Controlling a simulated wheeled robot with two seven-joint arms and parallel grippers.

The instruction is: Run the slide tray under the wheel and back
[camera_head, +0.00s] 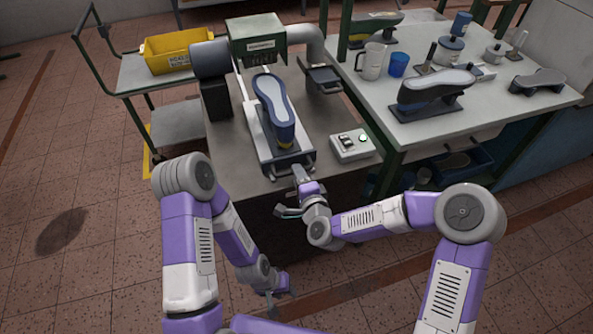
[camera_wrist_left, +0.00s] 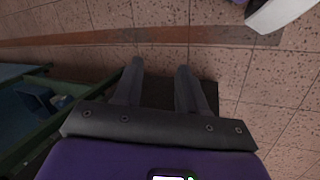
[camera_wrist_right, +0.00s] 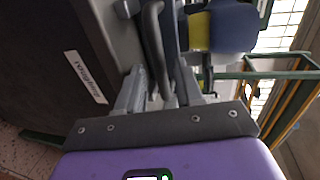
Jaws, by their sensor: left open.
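The slide tray (camera_head: 255,132) lies on the machine bench and carries a blue shoe last (camera_head: 273,103) with a pale sole and a yellow band. Its front handle (camera_head: 276,171) also shows in the right wrist view (camera_wrist_right: 154,40). My right gripper (camera_head: 302,176) is at this handle; in the right wrist view its fingers (camera_wrist_right: 160,88) stand apart on either side of the bar. The green machine hood (camera_head: 257,32) is behind the last's far end; the wheel itself cannot be made out. My left gripper (camera_head: 280,292) is open and empty, low over the floor (camera_wrist_left: 160,70).
A switch box (camera_head: 352,145) with a lit green lamp stands right of the tray. The right table (camera_head: 440,125) holds cups, tools and more lasts. A trolley with a yellow bin (camera_head: 178,52) is at the left. The floor at the left is clear.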

